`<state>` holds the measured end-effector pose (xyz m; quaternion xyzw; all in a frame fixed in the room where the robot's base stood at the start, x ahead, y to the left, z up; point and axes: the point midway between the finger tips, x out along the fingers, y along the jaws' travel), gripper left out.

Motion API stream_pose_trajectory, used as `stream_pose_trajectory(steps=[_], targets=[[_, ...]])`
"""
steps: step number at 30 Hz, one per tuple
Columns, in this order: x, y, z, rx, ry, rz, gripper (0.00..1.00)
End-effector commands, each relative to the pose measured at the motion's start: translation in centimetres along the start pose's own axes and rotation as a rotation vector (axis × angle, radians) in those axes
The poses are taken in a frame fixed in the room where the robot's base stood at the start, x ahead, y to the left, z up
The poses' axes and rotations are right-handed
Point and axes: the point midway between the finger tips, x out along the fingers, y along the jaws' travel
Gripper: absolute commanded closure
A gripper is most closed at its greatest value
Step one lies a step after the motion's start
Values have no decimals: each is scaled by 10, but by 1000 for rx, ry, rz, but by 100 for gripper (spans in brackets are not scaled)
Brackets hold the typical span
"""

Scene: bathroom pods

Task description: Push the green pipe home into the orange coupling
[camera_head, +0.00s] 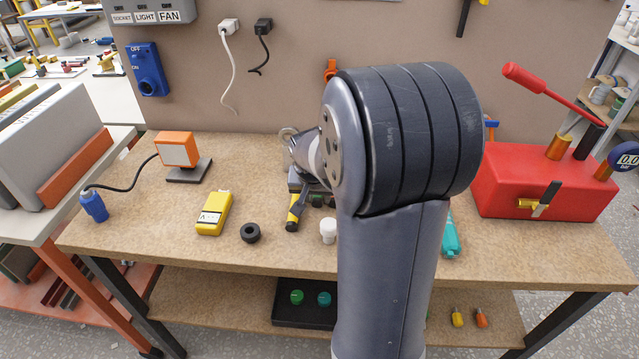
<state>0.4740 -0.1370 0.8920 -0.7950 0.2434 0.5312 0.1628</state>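I cannot make out the green pipe or the orange coupling for sure; my arm covers the middle of the bench and the board behind it. A small orange piece (329,71) shows on the back board beside my arm's big joint, its shape partly covered. A teal-green object (451,238) lies on the bench just right of my arm, partly hidden. My gripper (312,187) is beyond the arm, low over the bench and left of the big joint. It is small and mostly hidden, so its fingers and any hold are unclear.
A yellow meter (213,213), black ring (250,232), yellow-black tool (296,211) and white fitting (328,231) lie on the bench (150,232). An orange lamp (177,150) stands left, a red pump (540,185) right. The front left bench edge is clear.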

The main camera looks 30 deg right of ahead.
Motion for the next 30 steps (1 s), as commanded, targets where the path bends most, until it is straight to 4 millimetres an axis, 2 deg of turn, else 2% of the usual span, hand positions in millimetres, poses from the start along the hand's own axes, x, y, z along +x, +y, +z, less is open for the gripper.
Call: stream_pose_trajectory(steps=[3, 10, 22, 30], targets=[[8, 0, 0, 0, -1, 1, 67], [9, 0, 0, 0, 0, 0, 67], [8, 0, 0, 0, 0, 0, 100], [5, 0, -1, 0, 1, 0, 100]])
